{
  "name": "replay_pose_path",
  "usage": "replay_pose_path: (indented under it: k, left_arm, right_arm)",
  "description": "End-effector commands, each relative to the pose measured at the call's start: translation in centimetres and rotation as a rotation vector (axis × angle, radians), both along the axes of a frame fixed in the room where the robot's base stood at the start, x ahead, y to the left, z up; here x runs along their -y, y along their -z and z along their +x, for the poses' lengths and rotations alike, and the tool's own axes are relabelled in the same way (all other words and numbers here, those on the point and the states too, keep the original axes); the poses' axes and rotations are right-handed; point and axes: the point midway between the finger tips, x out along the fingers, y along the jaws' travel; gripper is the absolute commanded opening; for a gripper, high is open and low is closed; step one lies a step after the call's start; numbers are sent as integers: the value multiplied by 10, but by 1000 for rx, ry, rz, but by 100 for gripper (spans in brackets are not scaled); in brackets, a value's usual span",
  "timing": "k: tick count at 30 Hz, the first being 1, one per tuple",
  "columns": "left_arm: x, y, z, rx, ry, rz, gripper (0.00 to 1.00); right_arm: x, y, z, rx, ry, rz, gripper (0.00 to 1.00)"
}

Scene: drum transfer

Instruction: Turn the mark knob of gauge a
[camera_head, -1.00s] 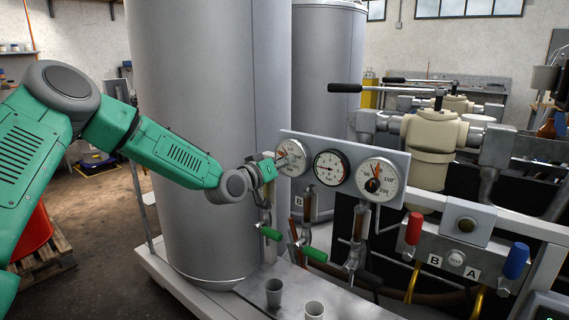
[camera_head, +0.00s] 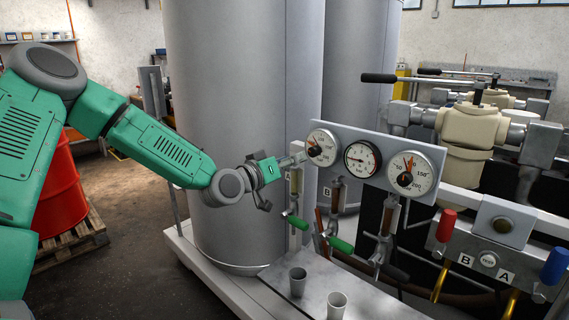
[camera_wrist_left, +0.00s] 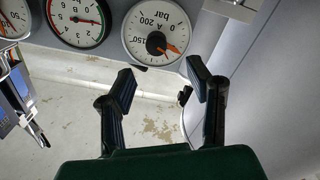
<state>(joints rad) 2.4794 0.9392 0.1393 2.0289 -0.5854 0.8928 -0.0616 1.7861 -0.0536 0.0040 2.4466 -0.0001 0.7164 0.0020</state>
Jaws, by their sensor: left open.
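Gauge a (camera_head: 322,147) is the leftmost dial on the gauge panel in the head view, white-faced. My left gripper (camera_head: 299,158) is just left of gauge a. In the left wrist view my left gripper (camera_wrist_left: 163,82) has its two dark fingers spread, with nothing between them; the knob lies beyond the tips. My right gripper is not in view.
The panel also carries a middle gauge (camera_head: 362,159) and a right gauge (camera_head: 412,174). Green-handled valves (camera_head: 341,245) hang below. A large grey drum (camera_head: 235,130) stands behind my left arm. Two cups (camera_head: 298,282) stand on the ledge. A red barrel (camera_head: 58,190) is at left.

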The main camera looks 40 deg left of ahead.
Motion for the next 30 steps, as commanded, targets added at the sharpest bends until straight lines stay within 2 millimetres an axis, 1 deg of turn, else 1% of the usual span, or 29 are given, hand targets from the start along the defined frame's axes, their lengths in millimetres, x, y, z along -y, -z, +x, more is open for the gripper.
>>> replay_pose_path:
  k: [1,3,6,9,17,19,20,23,24,27,30]
  left_arm:
    - [-1,-1,-8,3,-1,-1,46]
    - [-2,-1,-16,2,-1,0,46]
    - [-3,0,-24,1,0,0,46]
    - [-2,0,-27,0,0,1,46]
    - [-2,0,-28,0,-1,2,46]
    - [-2,0,-28,0,-1,17,46]
    - [-3,-1,-28,-1,-2,33,46]
    - [-3,-4,-32,1,-4,137,46]
    - [-2,-5,-34,3,-4,193,46]
    - [-1,-5,-40,13,-1,334,46]
    - [0,-3,-46,23,1,444,46]
  right_arm:
    - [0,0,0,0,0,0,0]
    - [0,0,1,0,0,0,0]
    - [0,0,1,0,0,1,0]
    - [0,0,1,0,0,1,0]
    - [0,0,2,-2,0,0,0]
    - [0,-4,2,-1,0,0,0]
    - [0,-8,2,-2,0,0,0]
    - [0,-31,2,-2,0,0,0]
    - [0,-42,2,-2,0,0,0]
    - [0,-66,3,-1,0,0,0]
    - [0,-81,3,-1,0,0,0]
